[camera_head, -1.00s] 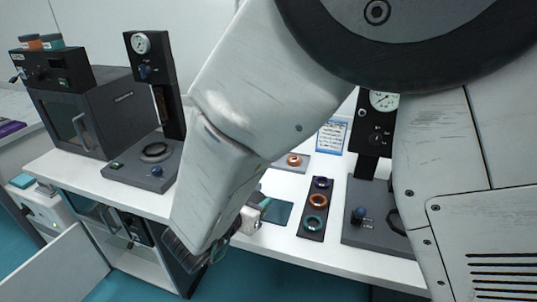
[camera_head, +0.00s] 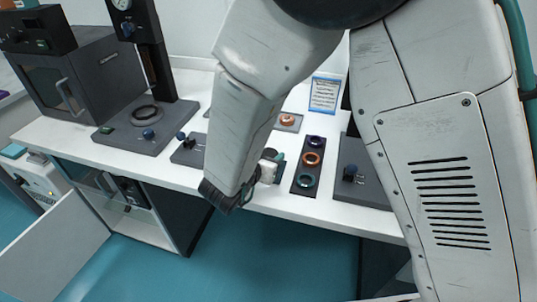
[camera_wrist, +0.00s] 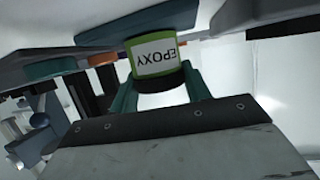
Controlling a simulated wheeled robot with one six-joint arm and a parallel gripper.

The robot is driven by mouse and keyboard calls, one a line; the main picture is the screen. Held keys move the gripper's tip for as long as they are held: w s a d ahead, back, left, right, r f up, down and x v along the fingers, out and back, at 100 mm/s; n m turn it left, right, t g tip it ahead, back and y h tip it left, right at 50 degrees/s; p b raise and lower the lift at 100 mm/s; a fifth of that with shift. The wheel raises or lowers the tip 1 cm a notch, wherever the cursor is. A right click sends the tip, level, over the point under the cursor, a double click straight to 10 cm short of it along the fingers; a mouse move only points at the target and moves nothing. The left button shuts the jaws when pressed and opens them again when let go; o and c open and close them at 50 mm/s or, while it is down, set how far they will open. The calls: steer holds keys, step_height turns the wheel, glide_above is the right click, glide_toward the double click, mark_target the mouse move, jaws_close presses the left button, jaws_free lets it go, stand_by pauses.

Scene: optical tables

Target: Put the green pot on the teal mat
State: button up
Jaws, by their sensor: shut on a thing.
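The green pot (camera_wrist: 155,56), with a green and white EPOXY label, is between the teal fingers of my gripper (camera_wrist: 160,92) in the wrist view. The label appears upside down there. In the head view my gripper (camera_head: 266,168) is over the white bench, left of the ring rack, and mostly hidden by my arm. A small teal patch (camera_head: 280,157) beside my gripper seems to be the teal mat, mostly covered. I cannot tell whether the pot touches it.
A black rack (camera_head: 297,188) with purple, orange and teal rings stands to the right. A press (camera_head: 148,122) and a dark oven (camera_head: 70,85) stand left. A blue-knobbed grey device (camera_head: 188,150) is left of my arm.

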steer(key=shift+f, duration=0.1)
steer(key=o, duration=1)
